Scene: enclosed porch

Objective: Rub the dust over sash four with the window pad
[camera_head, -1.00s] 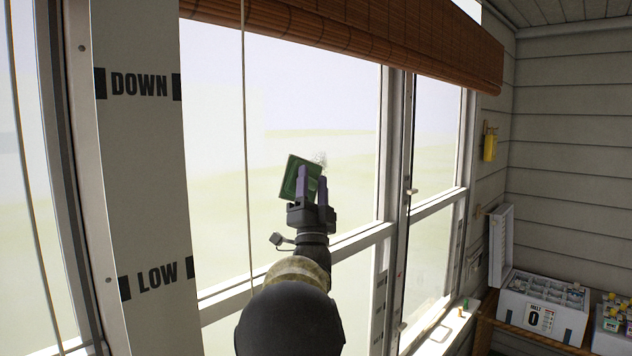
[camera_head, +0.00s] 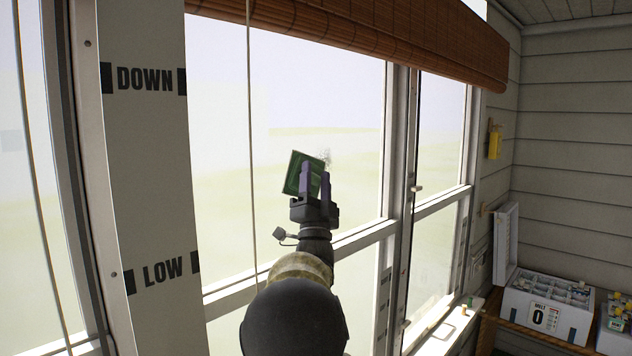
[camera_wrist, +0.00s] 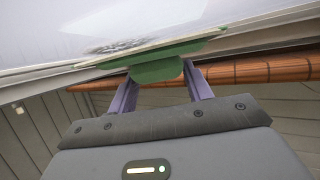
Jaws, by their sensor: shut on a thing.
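The green window pad (camera_head: 303,172) is in my gripper (camera_head: 315,182), held up against or very near the upper pane of the large window (camera_head: 330,100). The gripper's purple fingers are shut on the pad. A small grey dust patch (camera_head: 327,158) shows on the glass just past the pad's upper right edge. In the wrist view the pad (camera_wrist: 155,68) lies flat along the pane, and the speckled dust (camera_wrist: 118,46) sits right beside its edge. The pad hides part of the glass, so I cannot tell whether dust lies under it. No sash number is readable.
A cord (camera_head: 250,150) hangs left of my arm. A rolled bamboo blind (camera_head: 400,45) covers the window top. A post (camera_head: 150,180) marked DOWN and LOW stands at left. A white case (camera_head: 545,308) with compartments sits on a bench at lower right.

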